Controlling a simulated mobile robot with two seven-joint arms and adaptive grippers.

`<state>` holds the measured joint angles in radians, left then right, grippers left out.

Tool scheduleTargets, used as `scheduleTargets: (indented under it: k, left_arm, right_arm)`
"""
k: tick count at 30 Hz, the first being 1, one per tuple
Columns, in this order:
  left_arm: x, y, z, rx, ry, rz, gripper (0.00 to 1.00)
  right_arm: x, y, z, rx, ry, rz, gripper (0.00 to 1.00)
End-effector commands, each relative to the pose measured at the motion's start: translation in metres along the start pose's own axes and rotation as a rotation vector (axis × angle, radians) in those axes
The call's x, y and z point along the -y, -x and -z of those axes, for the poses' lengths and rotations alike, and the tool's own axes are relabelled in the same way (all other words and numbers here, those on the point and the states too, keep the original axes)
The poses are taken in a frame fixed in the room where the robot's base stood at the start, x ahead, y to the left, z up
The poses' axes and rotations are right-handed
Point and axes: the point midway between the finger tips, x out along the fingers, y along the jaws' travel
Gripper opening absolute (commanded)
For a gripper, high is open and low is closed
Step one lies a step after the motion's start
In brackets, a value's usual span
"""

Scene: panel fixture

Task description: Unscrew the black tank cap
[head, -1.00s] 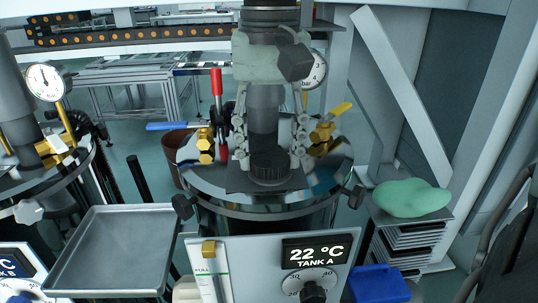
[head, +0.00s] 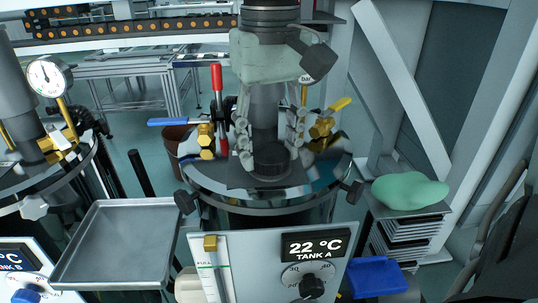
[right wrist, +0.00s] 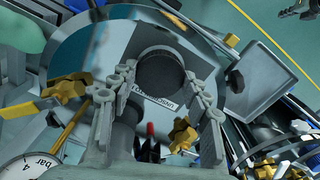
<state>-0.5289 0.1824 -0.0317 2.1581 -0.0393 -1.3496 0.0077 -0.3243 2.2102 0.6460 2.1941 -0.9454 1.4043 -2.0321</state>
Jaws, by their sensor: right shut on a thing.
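The black tank cap (head: 271,161) sits upright on the lid (head: 330,178) of Tank A in the head view. In the right wrist view the cap (right wrist: 162,72) shows as a dark ribbed disc, with lettering on the plate beside it. My right gripper (head: 270,150) points straight down from above. Its two jointed fingers are closed around opposite sides of the cap; in the right wrist view the gripper (right wrist: 161,82) also spans it. The cap's underside and thread are hidden. My left gripper is not in view.
Brass valves with yellow (head: 340,105), red (head: 216,80) and blue (head: 170,122) handles flank the cap closely. A pressure gauge is partly hidden behind my right gripper. An empty metal tray (head: 115,245) lies left of the tank. A green cloth-like item (head: 410,191) rests on the right shelf.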

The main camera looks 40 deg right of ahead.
Motion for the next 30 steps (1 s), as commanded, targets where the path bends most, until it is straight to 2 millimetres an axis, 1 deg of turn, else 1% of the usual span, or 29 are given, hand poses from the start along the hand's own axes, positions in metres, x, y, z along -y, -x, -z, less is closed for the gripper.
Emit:
scheduleTargets:
  k: [2,6,10,20,23,27,30]
  left_arm:
    - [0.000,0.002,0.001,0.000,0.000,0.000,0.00]
    - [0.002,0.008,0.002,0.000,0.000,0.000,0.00]
    - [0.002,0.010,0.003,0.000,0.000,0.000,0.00]
    - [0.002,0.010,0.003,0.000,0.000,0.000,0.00]
    - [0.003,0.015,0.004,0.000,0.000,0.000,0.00]
    - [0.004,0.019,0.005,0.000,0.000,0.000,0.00]
    - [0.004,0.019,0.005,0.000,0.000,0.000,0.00]
  right_arm:
    - [0.000,0.000,-0.001,0.003,0.028,0.000,0.15]
    - [0.000,0.001,-0.001,0.004,0.173,0.001,0.15]
    - [0.000,-0.001,-0.001,0.004,0.279,0.001,0.15]
    - [0.000,-0.001,-0.001,0.004,0.309,0.000,0.15]
    - [0.000,0.000,-0.001,0.006,0.391,0.001,0.15]
    - [0.000,-0.001,-0.001,0.006,0.546,0.001,0.15]
    - [0.000,-0.001,-0.001,0.005,0.598,0.001,0.15]
